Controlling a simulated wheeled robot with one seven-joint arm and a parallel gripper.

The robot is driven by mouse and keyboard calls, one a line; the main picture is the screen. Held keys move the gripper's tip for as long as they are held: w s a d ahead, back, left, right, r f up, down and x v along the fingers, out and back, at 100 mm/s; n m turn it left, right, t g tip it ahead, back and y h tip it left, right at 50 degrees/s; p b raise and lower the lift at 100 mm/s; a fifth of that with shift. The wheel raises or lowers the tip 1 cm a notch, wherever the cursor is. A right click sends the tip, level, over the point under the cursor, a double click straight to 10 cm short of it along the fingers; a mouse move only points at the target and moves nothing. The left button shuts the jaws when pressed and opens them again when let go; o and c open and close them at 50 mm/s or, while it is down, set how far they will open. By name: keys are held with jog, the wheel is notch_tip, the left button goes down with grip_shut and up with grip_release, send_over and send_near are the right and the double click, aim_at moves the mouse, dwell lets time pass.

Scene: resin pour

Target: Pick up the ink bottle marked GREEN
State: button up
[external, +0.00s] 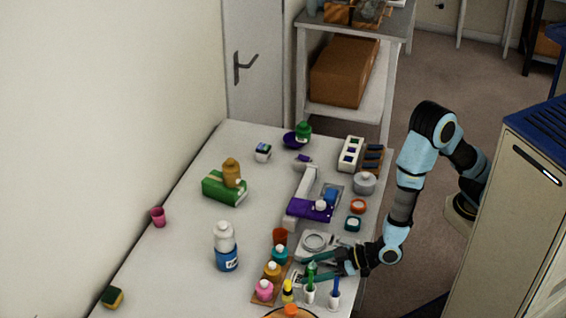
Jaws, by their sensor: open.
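A small bottle with a white body and a tall green top (310,294) stands near the front edge of the table; its label is too small to read. My gripper (306,266) reaches in from the right, low over the table, with its fingers open and pointing left. The green top is at the fingers in the picture; I cannot tell whether it is between them or just in front, or whether they touch. A similar bottle with a blue top (335,294) stands just right of it, and a yellow one with a dark top (288,291) stands to the left.
Pink (264,290), amber (272,272) and teal (280,255) bottles stand close by on the left. A grey scale-like device (314,241) sits behind my gripper. A white-and-blue bottle (226,250) stands further left. The table's left middle (185,255) is clear.

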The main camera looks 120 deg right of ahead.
grip_shut()
dwell(0.5)
jog(key=shift+r, duration=0.15)
